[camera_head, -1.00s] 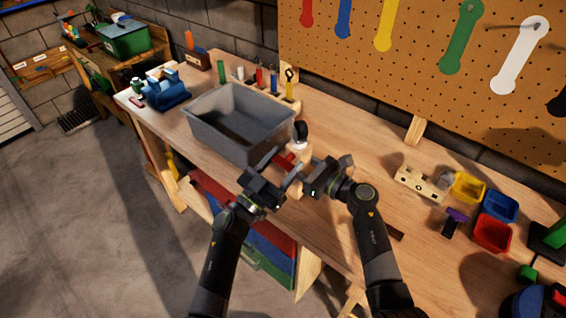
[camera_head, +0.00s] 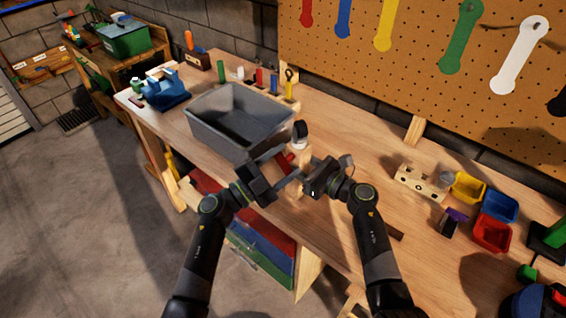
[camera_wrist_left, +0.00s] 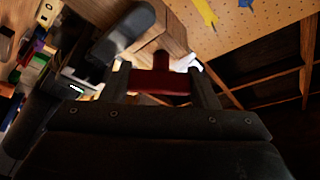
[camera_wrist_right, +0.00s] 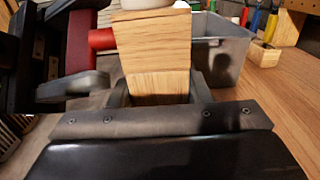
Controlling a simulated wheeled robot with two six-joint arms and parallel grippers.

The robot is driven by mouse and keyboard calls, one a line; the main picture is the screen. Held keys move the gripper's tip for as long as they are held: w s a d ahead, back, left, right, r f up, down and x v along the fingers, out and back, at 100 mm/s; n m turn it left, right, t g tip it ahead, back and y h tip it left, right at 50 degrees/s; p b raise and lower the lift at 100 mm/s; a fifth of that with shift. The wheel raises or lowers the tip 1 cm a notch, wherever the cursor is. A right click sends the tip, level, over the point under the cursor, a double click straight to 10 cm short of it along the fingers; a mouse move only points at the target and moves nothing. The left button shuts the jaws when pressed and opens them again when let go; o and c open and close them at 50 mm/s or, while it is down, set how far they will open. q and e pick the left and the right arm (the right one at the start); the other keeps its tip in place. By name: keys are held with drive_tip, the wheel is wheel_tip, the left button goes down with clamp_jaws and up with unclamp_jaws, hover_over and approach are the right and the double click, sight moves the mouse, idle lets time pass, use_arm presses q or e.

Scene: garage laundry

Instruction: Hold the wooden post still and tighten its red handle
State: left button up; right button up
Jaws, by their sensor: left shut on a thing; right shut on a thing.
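The wooden post (camera_head: 304,158) stands upright on the workbench, partly hidden by my grippers. In the right wrist view, the post (camera_wrist_right: 155,60) sits between the fingers of my right gripper (camera_wrist_right: 150,97), which is shut on it. The red handle (camera_head: 286,160) sticks out from the side of the post. In the left wrist view, the red handle (camera_wrist_left: 160,82) lies across between the fingers of my left gripper (camera_wrist_left: 161,86), which is shut on it. The head view shows my left gripper (camera_head: 284,180) left of the post and my right gripper (camera_head: 308,174) at its right.
A grey bin (camera_head: 215,128) stands close behind and left of the post. A drilled wooden block (camera_head: 421,184) and yellow (camera_head: 468,188), blue (camera_head: 500,206) and red (camera_head: 491,234) trays lie to the right. A blue tool (camera_head: 164,91) is at the far left end.

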use_arm(q)
drive_tip(key=shift+m, duration=0.3)
drive_tip(key=o, duration=1)
drive_tip(key=shift+f, duration=0.1)
drive_tip(key=n+t, duration=0.1)
drive_tip(key=n, duration=0.1)
drive_tip(key=n+t, duration=0.1)
drive_tip(key=n, duration=0.2)
drive_tip(key=shift+y, duration=0.3)
drive_tip(key=n+t+y, duration=0.1)
drive_tip(key=n, duration=0.2)
drive_tip(key=n+t+y, duration=0.1)
drive_tip(key=n, duration=0.3)
drive_tip(key=shift+t+y, duration=0.3)
drive_tip(key=shift+t, duration=0.1)
drive_tip(key=s+a+f+n, duration=0.1)
drive_tip(key=s+a+f, duration=0.3)
drive_tip(key=s, duration=0.5)
drive_tip(key=a, duration=0.2)
drive_tip(key=shift+a+f, duration=0.2)
drive_tip(key=shift+a, duration=0.1)
